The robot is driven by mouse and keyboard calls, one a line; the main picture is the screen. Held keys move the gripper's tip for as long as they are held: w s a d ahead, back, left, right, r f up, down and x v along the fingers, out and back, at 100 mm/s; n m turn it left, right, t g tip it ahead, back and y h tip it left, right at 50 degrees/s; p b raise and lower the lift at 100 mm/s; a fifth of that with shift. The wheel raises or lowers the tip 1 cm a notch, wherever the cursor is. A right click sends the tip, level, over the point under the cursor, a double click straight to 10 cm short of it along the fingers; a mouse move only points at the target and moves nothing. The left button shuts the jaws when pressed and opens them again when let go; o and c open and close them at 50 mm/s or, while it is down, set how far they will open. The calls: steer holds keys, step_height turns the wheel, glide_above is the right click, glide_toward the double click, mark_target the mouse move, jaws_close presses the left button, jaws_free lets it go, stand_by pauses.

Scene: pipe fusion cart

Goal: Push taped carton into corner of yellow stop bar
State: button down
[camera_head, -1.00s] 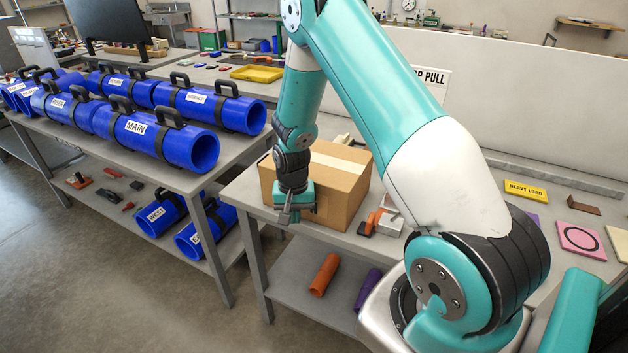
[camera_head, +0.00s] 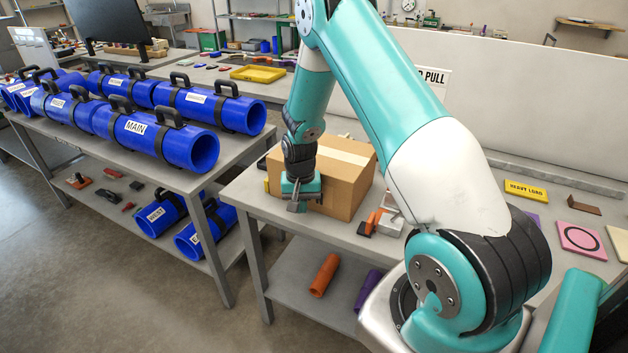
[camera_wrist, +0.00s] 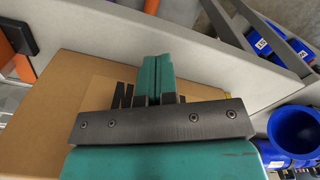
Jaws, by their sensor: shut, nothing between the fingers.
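The brown taped carton (camera_head: 347,190), with a pale tape strip across its top, stands on the grey bench. My gripper (camera_head: 298,206) is shut and empty, low at the carton's near left side; contact cannot be told for sure. In the wrist view its two teal fingers (camera_wrist: 158,72) lie together over the carton (camera_wrist: 65,110). A small yellow piece (camera_head: 266,185), perhaps part of the stop bar, shows at the carton's left edge. The rest of the stop bar is hidden.
Orange and grey items (camera_head: 380,222) lie just right of the carton. My arm crosses above the bench. The bench's front edge (camera_head: 245,212) is close to my gripper.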

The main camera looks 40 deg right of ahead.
mark_target(323, 171)
steer(key=shift+w+d, duration=0.3)
steer(key=shift+d, duration=0.35)
steer(key=shift+w+d, duration=0.25)
steer(key=shift+d, duration=0.4)
steer(key=shift+w+d, duration=0.3)
steer(key=shift+d, duration=0.35)
steer(key=shift+a, duration=0.1)
steer(key=shift+s+a, duration=0.45)
steer(key=shift+a, duration=0.45)
steer(key=shift+s+a, duration=0.4)
steer(key=shift+a, duration=0.45)
step_height(323, 171, up, 12)
steer(key=p, duration=0.8)
steer(key=shift+p, duration=0.35)
